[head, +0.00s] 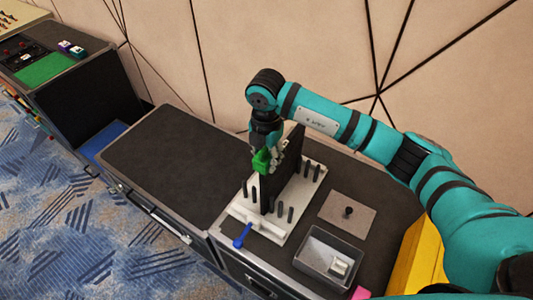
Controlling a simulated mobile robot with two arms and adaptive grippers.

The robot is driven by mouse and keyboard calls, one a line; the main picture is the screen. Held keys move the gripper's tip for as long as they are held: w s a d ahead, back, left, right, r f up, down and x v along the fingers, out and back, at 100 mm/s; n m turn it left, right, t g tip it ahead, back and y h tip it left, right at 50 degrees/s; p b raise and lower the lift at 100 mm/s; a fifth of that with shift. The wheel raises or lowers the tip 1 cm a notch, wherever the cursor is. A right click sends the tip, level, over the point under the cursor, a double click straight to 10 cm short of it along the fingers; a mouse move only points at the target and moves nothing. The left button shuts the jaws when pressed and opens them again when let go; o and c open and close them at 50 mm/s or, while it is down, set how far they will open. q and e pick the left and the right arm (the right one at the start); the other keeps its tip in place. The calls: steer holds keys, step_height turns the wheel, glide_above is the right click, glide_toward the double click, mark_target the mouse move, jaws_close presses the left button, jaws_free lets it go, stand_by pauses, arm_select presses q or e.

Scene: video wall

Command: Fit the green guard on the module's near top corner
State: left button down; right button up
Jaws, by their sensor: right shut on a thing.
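The module, a dark upright panel (274,185), stands in a pale rack (297,208) with several dark pegs. The green guard (261,161) is at the module's upper left edge, near its top corner. My right gripper (264,151) reaches down from above and is shut on the green guard. The guard looks very close to the corner, but I cannot tell whether it is seated on it. The gripper hides part of the guard and of the module's top edge. My left gripper is not in view.
A blue-handled tool (242,236) lies at the rack's front. A grey bin (326,259) with a pale piece and a flat plate with a knob (347,212) are at right. The dark counter (165,160) left of the rack is clear. A patterned wall stands behind.

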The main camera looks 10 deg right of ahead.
steer(key=shift+f, duration=0.1)
stand_by(1.2)
steer(key=shift+f, duration=0.15)
stand_by(0.4)
steer(key=shift+f+b, duration=1.65)
steer(key=shift+f, duration=0.05)
steer(key=shift+f+b, duration=0.4)
steer(key=shift+f, duration=0.1)
steer(key=o, duration=1.6)
steer(key=shift+c, duration=0.2)
steer(key=shift+r, duration=0.1)
